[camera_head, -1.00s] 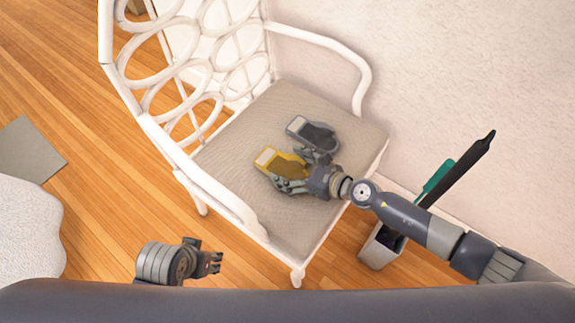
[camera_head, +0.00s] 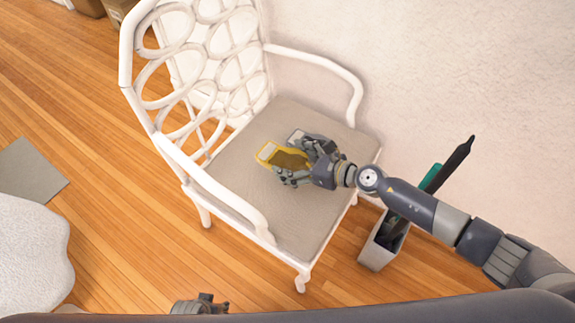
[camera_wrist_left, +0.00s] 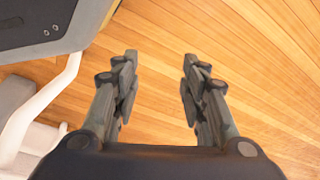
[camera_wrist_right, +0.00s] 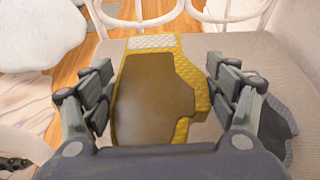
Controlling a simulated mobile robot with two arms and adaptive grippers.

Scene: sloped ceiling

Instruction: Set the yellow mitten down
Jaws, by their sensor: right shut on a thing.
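The yellow mitten (camera_head: 283,157) has a brown palm and a pale cuff. It is over the cushioned seat of the white chair (camera_head: 245,190); I cannot tell whether it touches the seat. My right gripper (camera_head: 297,165) is shut on it. In the right wrist view the mitten (camera_wrist_right: 155,95) lies between the two fingers (camera_wrist_right: 160,88), cuff pointing away. A grey mitten (camera_wrist_right: 275,130) lies on the seat beside it, mostly hidden by my gripper in the head view. My left gripper (camera_wrist_left: 157,85) is open and empty over the wooden floor; only its top (camera_head: 203,303) shows in the head view.
The chair's looped white back (camera_head: 215,50) and armrests (camera_head: 320,62) border the seat. The seat's front and left parts are bare. A bin (camera_head: 383,245) with dark and green items stands right of the chair. A fluffy white thing (camera_head: 30,255) is at left.

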